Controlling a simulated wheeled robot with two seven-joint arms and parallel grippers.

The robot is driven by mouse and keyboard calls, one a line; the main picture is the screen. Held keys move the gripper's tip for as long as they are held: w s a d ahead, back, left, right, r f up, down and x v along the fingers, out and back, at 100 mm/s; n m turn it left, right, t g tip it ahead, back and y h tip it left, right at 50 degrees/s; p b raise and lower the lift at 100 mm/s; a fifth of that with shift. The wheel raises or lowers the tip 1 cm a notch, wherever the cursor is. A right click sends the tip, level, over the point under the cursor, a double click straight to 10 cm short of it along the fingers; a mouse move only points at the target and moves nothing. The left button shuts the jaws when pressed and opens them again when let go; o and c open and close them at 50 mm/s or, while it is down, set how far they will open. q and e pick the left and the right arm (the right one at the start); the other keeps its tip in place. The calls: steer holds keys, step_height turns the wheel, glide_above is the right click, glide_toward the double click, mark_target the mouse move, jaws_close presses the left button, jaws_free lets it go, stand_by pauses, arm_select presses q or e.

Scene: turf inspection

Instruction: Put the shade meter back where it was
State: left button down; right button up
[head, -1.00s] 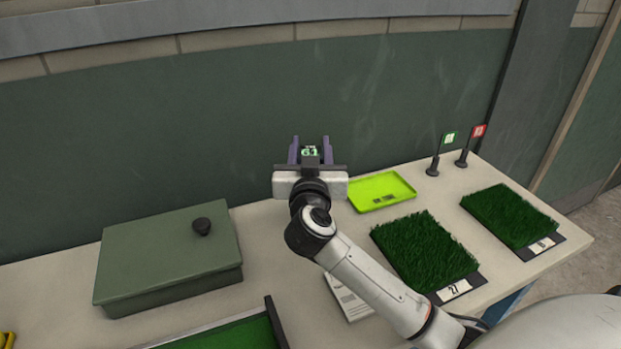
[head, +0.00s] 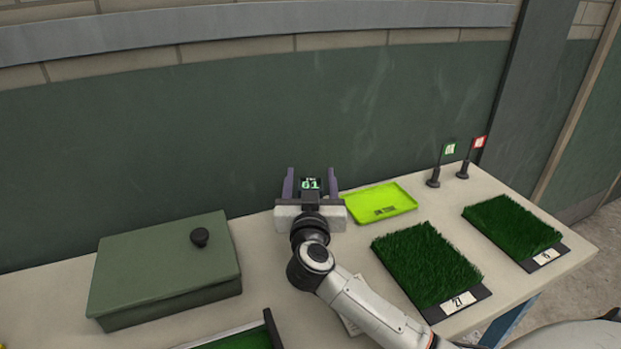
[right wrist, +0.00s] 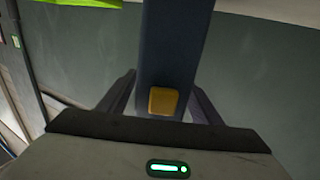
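The shade meter (head: 311,184) is a small dark device with a lit display reading 61. My right gripper (head: 311,180) has its purple fingers on either side of it, above the back of the table near the wall. In the right wrist view the meter (right wrist: 172,45) is a dark blue-grey body with an orange button, between the fingers (right wrist: 160,100). Its lower end is hidden in the head view, so I cannot tell whether it touches the table. My left gripper is not in view.
A lime-green tray (head: 362,211) lies just right of the gripper. Turf samples (head: 425,262) (head: 512,228) and small green (head: 449,148) and red (head: 479,142) flags stand further right. A green lidded box (head: 150,268) is at left. Bare table (head: 262,250) lies between box and gripper.

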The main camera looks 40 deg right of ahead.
steer(key=shift+s+a+r, duration=0.1)
steer(key=shift+a+r, duration=0.05)
steer(key=v, duration=1.1)
steer(key=shift+s+a+p, duration=0.15)
steer(key=shift+s+p, duration=0.15)
steer(key=shift+s, duration=0.1)
